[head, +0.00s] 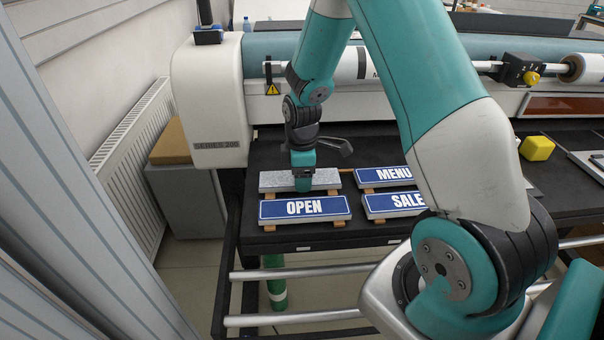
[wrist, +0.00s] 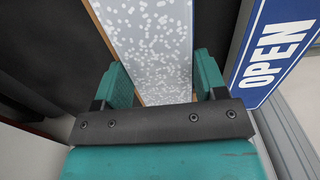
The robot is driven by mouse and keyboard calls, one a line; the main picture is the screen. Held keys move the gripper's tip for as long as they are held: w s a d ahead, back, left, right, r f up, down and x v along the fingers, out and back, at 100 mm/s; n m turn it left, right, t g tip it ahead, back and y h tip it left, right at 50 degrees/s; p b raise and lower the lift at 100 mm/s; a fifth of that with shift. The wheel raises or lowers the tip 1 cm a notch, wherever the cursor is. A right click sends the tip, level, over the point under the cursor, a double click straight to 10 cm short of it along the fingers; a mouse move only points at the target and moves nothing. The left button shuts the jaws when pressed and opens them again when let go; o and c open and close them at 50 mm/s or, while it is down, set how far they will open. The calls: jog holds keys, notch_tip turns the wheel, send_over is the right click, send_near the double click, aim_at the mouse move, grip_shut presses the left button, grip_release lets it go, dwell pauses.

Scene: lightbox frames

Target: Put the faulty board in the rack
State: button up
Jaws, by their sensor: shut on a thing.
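A grey board with white speckles (head: 272,181) lies on wooden strips on the black table, behind the blue OPEN sign. It has no lettering, unlike the blue boards. My gripper (head: 303,184) points down at it. I cannot make out a rack in either view.
A large printer (head: 215,105) stands behind the table. A yellow block (head: 537,148) sits at the table's right. The OPEN board (wrist: 268,50) is close to the right finger. My own arm hides part of MENU and SALE. Bare table (head: 265,158) shows behind the boards.

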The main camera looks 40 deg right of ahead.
jog(key=o, duration=1)
jog(key=shift+c, duration=0.2)
notch_tip(320, 180, up, 11)
jog(key=s+a+r+m+y, duration=0.1)
jog(key=s+a+r, duration=0.2)
jog(key=a, duration=0.3)
jog(key=s+a+r, duration=0.3)
jog(key=a+r, duration=0.1)
jog(key=a, duration=0.1)
jog(key=s+a+r+m+y, duration=0.3)
jog(key=s+a, duration=0.8)
jog(key=s, duration=0.5)
jog(key=shift+a+r+b, duration=0.25)
jog(key=shift+r+b, duration=0.1)
